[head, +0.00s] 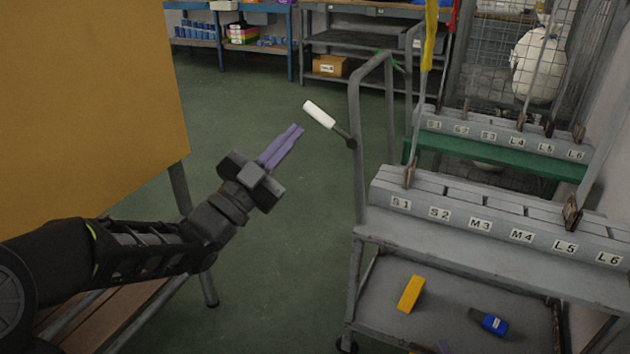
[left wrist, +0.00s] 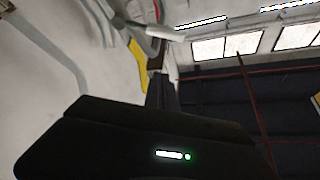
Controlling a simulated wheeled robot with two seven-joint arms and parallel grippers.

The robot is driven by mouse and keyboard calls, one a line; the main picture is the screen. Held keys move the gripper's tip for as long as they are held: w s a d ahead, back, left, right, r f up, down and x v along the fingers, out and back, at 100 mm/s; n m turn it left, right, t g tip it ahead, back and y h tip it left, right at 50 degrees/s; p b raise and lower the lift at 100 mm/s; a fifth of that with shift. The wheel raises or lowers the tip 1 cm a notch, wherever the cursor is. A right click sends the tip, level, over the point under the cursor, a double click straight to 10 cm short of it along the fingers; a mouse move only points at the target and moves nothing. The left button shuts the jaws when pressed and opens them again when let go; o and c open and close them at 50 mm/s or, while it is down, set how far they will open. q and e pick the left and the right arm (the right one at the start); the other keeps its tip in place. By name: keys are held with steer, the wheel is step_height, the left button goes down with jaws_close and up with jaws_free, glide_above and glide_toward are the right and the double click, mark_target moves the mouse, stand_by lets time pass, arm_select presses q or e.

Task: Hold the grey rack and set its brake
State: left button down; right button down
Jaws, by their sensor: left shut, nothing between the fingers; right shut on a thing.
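The grey rack (head: 455,240) stands at the right in the head view, with a labelled top bar and a lower shelf. Its brake lever, with a white handle (head: 319,115), sticks out up and left from a dark pivot on the rack's left post. The handle also shows in the left wrist view (left wrist: 165,33). My left gripper (head: 298,131) is shut and empty, its purple fingers just below and left of the handle, seemingly apart from it. Only a purple bit of my right gripper (head: 443,347) shows at the bottom edge, shut at the rack's lower front; its contact is mostly hidden.
A yellow block (head: 411,293) and a blue item (head: 490,321) lie on the rack's lower shelf. A green rack (head: 490,155) stands close behind. An orange-yellow panel (head: 90,100) fills the left. Green floor (head: 270,280) is clear between panel and rack.

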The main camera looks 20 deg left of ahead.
mark_target(315, 115)
arm_select(q)
steer(key=shift+w, duration=0.1)
steer(key=w, duration=0.3)
steer(key=w+d+r, duration=0.1)
steer(key=w, duration=0.2)
steer(key=w+d+r, duration=0.1)
steer(key=w, duration=0.2)
steer(key=shift+d, duration=0.2)
steer(key=shift+a+f, duration=0.25)
steer(key=shift+f, duration=0.3)
